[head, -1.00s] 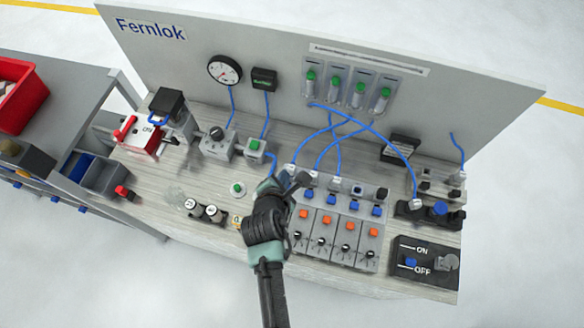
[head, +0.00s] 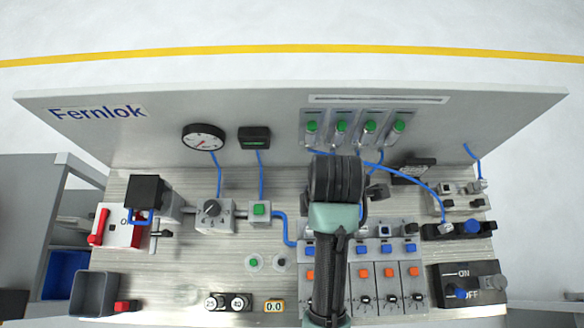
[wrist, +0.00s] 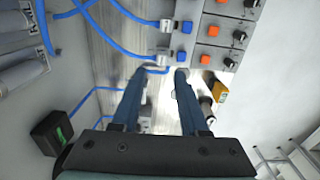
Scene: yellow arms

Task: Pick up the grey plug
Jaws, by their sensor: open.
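The grey plug (head: 281,262) looks like the small dark grey knob on a pale round base, on the bench in the head view. It sits right beside a similar green-topped plug (head: 254,262). My gripper (head: 336,182) is to the right of it and farther back, above the valve row, with its fingertips hard to make out. In the wrist view my gripper (wrist: 164,72) is open, its two fingers apart with nothing held between them. I cannot make out the grey plug there; a finger may hide it.
The valve block (head: 390,272) with blue and orange buttons stands right of the plug. Blue tubes (head: 278,222) run behind it. The upright panel (head: 100,150) closes off the back.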

